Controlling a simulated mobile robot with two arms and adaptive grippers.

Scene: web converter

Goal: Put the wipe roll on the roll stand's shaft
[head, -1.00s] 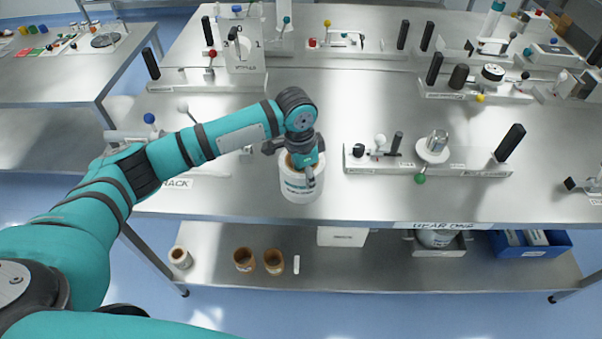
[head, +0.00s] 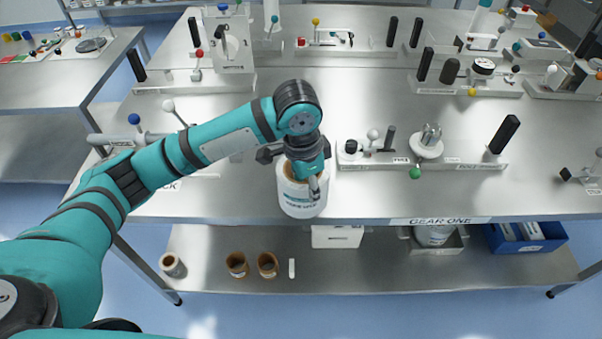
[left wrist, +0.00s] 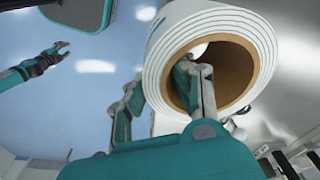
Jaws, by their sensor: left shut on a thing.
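The white wipe roll (head: 298,200) has a brown cardboard core and hangs over the table's front edge in the head view. My left gripper (head: 309,180) is shut on its wall, with one finger inside the core and one outside. The left wrist view shows the roll (left wrist: 258,35) close up, with its open core facing the camera. A grey horizontal bar (head: 125,138) near a blue knob at the table's left may be the roll stand's shaft; my left arm partly covers that area. My right gripper (left wrist: 62,50) shows small in the left wrist view, empty, its fingers apart.
A fixture with a metal cylinder (head: 431,134) and black handles stands right of the roll. More fixtures line the table's back. The lower shelf (head: 350,275) holds brown rolls (head: 237,264), a white box (head: 337,236) and a blue bin (head: 526,238). Bare tabletop lies around the middle.

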